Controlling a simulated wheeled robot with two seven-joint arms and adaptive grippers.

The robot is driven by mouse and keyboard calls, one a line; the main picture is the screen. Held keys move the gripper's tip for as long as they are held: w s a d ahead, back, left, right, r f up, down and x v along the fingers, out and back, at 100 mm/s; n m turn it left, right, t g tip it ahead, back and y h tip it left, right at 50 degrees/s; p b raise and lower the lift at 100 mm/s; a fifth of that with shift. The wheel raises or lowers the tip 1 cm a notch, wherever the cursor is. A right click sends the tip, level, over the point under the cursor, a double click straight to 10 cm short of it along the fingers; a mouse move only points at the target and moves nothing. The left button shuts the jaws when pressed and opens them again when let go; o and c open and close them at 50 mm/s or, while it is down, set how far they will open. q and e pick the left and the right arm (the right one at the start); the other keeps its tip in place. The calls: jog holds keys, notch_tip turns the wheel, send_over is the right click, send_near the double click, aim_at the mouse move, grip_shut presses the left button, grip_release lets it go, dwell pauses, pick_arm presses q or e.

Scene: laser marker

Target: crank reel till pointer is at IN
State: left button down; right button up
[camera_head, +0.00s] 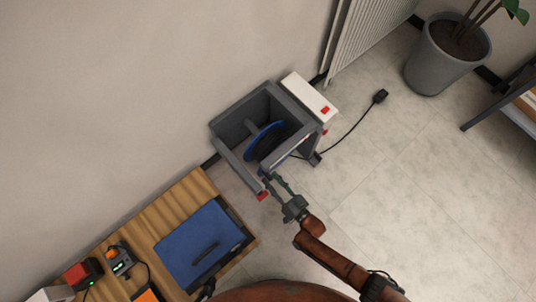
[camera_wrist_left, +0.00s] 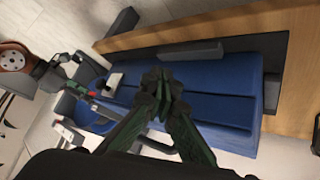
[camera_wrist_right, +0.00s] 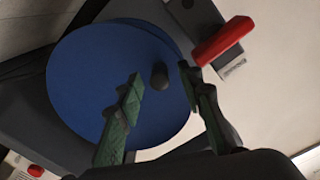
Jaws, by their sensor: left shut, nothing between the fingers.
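The reel (camera_head: 264,140) is a blue disc inside a grey box-like frame (camera_head: 225,150) by the wall. In the right wrist view the disc (camera_wrist_right: 95,85) fills the left half, with a small dark round knob (camera_wrist_right: 159,76) near its right edge. My right gripper (camera_head: 275,184) is at the reel's open front. Its fingers (camera_wrist_right: 159,82) are open, with the knob showing between the tips; I cannot tell whether they touch it. A red block (camera_wrist_right: 222,42) sits beside a small white label (camera_wrist_right: 233,68), whose text is unreadable. My left gripper (camera_wrist_left: 162,82) is shut and empty above a blue case.
The blue case (camera_head: 195,240) lies on a wooden bench (camera_head: 165,217) to the left. A white box (camera_head: 305,92) with red parts adjoins the reel frame. A black cord runs to a plug (camera_head: 380,96) on the floor. Floor to the right is mostly clear.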

jog(key=shift+b+x, duration=0.3)
jog(key=shift+x, duration=1)
jog(key=shift+c, duration=0.4)
grip_shut()
